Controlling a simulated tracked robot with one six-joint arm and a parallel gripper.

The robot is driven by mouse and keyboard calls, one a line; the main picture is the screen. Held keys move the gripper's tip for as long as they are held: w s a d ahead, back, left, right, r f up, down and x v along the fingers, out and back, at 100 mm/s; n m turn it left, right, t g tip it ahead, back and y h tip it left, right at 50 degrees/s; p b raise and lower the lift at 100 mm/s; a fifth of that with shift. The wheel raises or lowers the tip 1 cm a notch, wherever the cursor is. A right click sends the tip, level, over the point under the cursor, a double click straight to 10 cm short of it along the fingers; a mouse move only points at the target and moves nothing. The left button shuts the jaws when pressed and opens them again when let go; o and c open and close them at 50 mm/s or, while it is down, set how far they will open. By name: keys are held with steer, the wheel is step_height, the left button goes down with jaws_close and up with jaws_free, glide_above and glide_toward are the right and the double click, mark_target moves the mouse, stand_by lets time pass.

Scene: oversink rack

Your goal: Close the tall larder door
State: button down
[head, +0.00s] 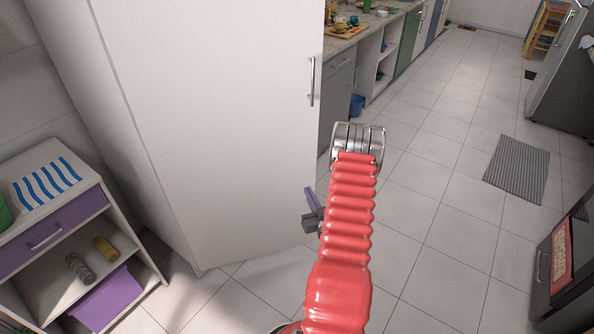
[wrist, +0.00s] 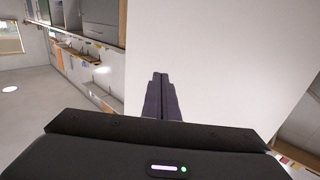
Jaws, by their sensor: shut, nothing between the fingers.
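The tall larder door (head: 220,120) is a large plain white panel in the head view, with an upright metal handle (head: 311,82) near its right edge. The door stands at an angle to the counter fronts, so it looks partly open; the larder's inside is hidden. My gripper (head: 309,192) is small and dark, with purple fingers, beside the door's lower right part and below the handle. In the wrist view my gripper (wrist: 161,76) is shut and empty, with a white panel (wrist: 215,60) filling the view ahead. Whether the fingertips touch it I cannot tell.
A low shelf unit (head: 40,250) with a purple drawer stands at left. A counter (head: 345,48) with cabinets runs behind the door. A blue bucket (head: 357,104) stands by it. Tiled floor is clear at right, with a striped mat (head: 517,168) and dark appliances (head: 565,85).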

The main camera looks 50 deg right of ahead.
mark_target(294, 164)
stand_by(0.3)
steer(key=x, duration=1.4)
steer(key=shift+a, duration=0.1)
steer(key=shift+w, duration=0.15)
